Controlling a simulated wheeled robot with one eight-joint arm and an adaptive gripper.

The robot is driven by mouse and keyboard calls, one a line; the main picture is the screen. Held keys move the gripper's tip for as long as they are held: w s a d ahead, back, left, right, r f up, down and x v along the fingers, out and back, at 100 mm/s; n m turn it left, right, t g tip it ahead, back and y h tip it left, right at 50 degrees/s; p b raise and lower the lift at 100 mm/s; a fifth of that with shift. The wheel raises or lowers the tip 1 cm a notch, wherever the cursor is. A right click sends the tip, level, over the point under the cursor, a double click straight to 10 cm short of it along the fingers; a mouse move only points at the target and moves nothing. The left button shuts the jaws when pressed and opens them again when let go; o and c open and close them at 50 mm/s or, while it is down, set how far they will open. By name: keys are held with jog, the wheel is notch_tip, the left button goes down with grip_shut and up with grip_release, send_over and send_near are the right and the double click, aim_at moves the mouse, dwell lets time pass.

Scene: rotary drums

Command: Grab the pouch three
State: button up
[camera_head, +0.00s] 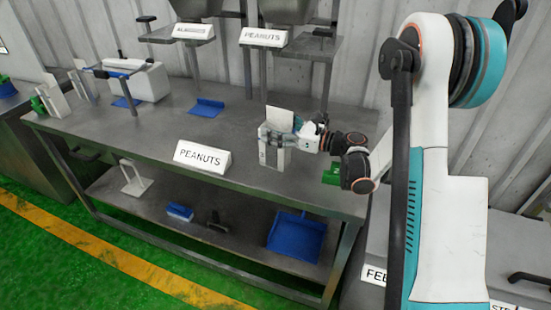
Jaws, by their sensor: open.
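A pale upright pouch-like item (279,117) stands on the right part of the steel table. A pale block or holder (271,157) with a small unreadable mark is at its base. My gripper (284,138) reaches in from the right and is right at this item, overlapping it in the picture. Its jaws are open; the fingertips are small and partly hidden, so I cannot tell whether they touch it. Two more pale upright items, one (53,98) and another (85,88), stand at the far left end of the table. I cannot read which is number three.
A PEANUTS sign (202,157) stands at the table's front edge. A blue scoop (207,107) lies behind it, and a white box-shaped device (140,80) is at the left. A green object (331,175) is near the right edge. The middle of the table is mostly clear.

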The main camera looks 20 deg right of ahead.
grip_shut()
